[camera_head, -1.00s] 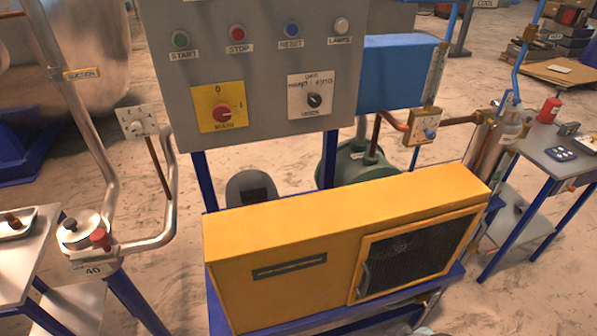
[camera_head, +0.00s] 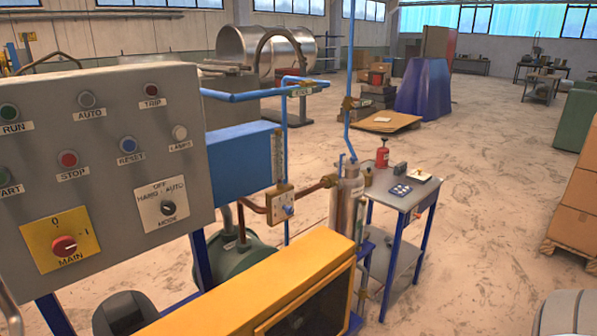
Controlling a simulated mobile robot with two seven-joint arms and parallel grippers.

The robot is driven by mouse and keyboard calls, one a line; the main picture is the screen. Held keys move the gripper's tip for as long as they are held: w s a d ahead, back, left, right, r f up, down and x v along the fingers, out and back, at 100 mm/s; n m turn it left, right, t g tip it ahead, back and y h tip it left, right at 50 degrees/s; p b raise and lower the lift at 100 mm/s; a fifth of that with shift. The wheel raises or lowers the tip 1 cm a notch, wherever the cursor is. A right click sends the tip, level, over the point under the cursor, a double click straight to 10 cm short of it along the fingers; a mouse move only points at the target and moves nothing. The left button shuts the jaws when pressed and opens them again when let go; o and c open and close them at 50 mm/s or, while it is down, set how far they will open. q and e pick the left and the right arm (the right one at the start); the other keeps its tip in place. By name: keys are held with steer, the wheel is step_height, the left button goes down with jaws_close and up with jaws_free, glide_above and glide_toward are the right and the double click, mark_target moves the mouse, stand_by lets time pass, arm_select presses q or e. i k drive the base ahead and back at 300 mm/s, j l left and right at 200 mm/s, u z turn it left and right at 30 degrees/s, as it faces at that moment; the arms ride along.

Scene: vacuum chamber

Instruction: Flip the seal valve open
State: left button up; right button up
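No valve can be surely read as the seal valve. A blue pipe (camera_head: 250,96) runs from behind the control panel to a small fitting with a tag (camera_head: 302,92); the tag's words are too small to read surely. Below it, a sight gauge (camera_head: 278,155) stands above a tan block with a blue knob (camera_head: 287,210), beside a copper pipe (camera_head: 316,187). Whether either fitting is open or shut cannot be told.
The grey control panel (camera_head: 105,185) and yellow housing (camera_head: 245,285) stand at the left and front. A small table (camera_head: 406,197) with a red bottle (camera_head: 382,153) stands right of a metal cylinder (camera_head: 347,200). Boxes (camera_head: 575,205) stand far right. The floor between is clear.

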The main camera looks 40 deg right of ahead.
mark_target(342, 162)
steer(key=z, duration=1.6)
steer(key=i+l, duration=0.1)
steer(key=l, duration=0.45)
steer(key=i+l, duration=0.1)
steer(key=l, duration=0.45)
steer(key=i+l, duration=0.1)
steer(key=l, duration=0.45)
steer(key=i+l, duration=0.1)
steer(key=l, duration=0.45)
steer(key=i+l, duration=0.1)
steer(key=l, duration=0.5)
